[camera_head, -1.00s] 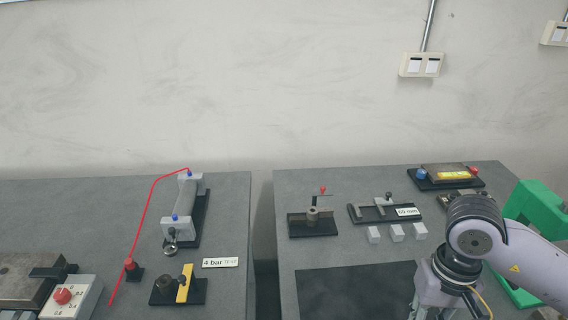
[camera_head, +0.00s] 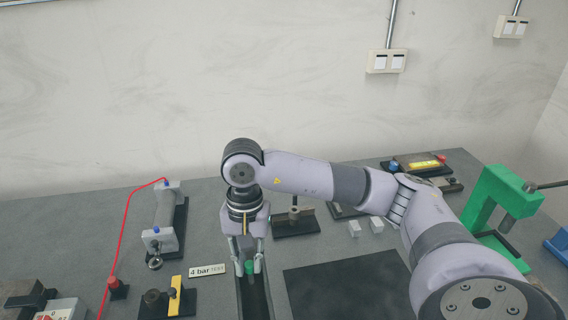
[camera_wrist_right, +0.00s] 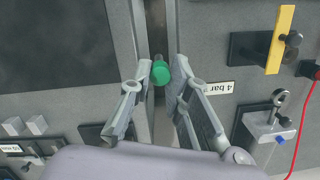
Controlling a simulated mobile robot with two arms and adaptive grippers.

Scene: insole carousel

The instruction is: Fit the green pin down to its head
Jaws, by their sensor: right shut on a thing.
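The green pin (camera_head: 249,267) is between the fingertips of my right gripper (camera_head: 248,271), which is shut on it. In the right wrist view the pin's round green head (camera_wrist_right: 160,73) faces the camera, with a short dark part showing beyond it between the fingers. I cannot tell which hole belongs to the pin. My left gripper is not in view.
Left of the gripper are a "4 bar" label (camera_head: 208,271), a black block with a yellow bar (camera_head: 175,295) and a grey cylinder fixture (camera_head: 164,221). A black mat (camera_head: 340,290) lies right. A clamp fixture (camera_head: 296,221) stands behind; a green press (camera_head: 490,205) is far right.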

